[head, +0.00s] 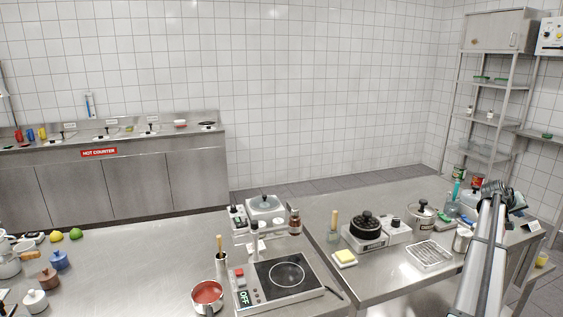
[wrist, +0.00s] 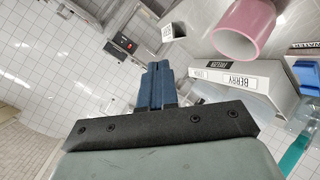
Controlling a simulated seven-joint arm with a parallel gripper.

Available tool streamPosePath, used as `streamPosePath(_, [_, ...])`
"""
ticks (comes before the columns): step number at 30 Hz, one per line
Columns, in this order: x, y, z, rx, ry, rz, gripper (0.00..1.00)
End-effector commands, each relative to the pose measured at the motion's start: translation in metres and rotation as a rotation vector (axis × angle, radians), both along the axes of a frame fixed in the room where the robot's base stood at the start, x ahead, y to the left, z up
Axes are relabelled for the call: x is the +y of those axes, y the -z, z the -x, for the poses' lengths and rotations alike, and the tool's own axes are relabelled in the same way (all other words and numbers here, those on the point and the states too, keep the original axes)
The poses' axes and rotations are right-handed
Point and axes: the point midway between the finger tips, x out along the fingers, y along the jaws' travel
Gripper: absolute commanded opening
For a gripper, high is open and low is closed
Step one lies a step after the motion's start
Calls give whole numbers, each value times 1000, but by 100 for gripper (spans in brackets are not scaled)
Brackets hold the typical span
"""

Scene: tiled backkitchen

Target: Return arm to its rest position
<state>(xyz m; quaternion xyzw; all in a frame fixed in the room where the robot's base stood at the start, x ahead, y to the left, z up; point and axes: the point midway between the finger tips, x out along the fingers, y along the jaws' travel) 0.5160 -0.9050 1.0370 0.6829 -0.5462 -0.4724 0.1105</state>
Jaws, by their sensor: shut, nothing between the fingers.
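My gripper (wrist: 157,68) shows in the wrist view with its two blue fingers together and nothing between them. In the head view my arm reaches up along the right side, over the right end of the steel counter (head: 385,278). Its end is among crowded items there, and the fingertips cannot be made out clearly. In the wrist view a pink cup (wrist: 243,32) and a box labelled BERRY (wrist: 240,76) are to the right of the fingers, apart from them.
A hot plate (head: 280,277) and red saucepan (head: 208,293) are further left. Steel shelving (head: 487,118) stands behind.

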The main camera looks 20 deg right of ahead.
Motion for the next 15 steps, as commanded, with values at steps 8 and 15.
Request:
streamPosePath(8, [-5, 92, 116, -76, 93, -37, 0])
streamPosePath(15, [52, 196, 117, -253, 97, -119, 0])
